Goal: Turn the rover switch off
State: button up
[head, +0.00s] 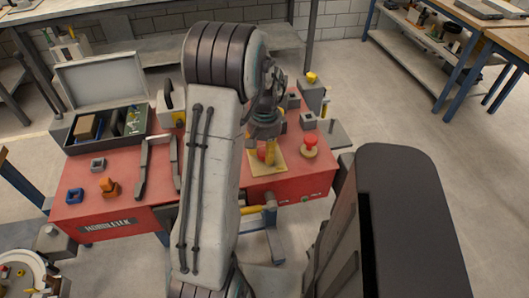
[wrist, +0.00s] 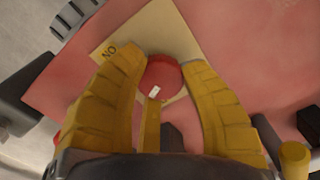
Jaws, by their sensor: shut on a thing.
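The rover switch is a red round knob (wrist: 162,74) with a small white mark, on a pale yellow plate. The plate (wrist: 112,42) bears letters that read "NO" in the wrist view. It also shows in the head view (head: 279,166), on the red bench top. My gripper (wrist: 160,66) has its two yellow fingers on either side of the knob, shut on it. In the head view my gripper (head: 268,153) is over the plate and the knob is mostly hidden. A narrow yellow piece shows below the knob, between the fingers.
A red mushroom button (head: 310,140) stands on the red bench (head: 120,190) right of the plate. A grey U-shaped handle (head: 145,165), an open toolbox (head: 100,80) and small blocks are to the left.

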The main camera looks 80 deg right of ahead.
aim_at(265, 151)
jog(key=shift+a+f+n, duration=0.1)
jog(key=shift+f+n, duration=0.05)
jog(key=shift+n, duration=1.85)
jog(key=o, duration=1.2)
notch_tip(265, 151, up, 12)
jog(key=shift+r, duration=0.1)
